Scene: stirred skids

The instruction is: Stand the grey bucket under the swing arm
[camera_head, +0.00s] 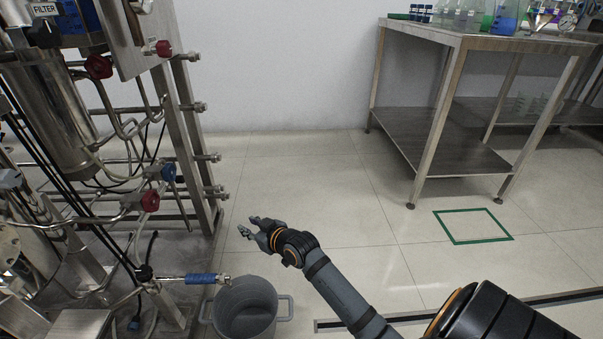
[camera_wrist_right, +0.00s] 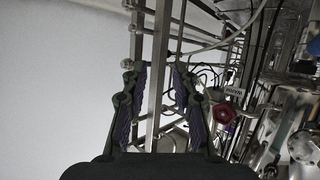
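The grey bucket (camera_head: 246,312) stands upright on the floor at the bottom of the head view, with a loop handle on each side; its lower part is cut off by the frame edge. The swing arm (camera_head: 196,279), a pipe with a blue sleeve, reaches right from the skid, and its tip overlaps the bucket's left rim in the picture. My right gripper (camera_head: 250,227) is open and empty, above and behind the bucket in the picture, apart from it. Its spread fingers also show in the right wrist view (camera_wrist_right: 158,105), with skid posts beyond. My left gripper is out of view.
The steel skid (camera_head: 190,150) with pipes and red and blue valves fills the left. A metal table (camera_head: 440,120) with glassware stands at the back right. A green square outline (camera_head: 473,226) marks the floor, and a dark floor channel (camera_head: 545,302) runs at lower right. The middle floor is clear.

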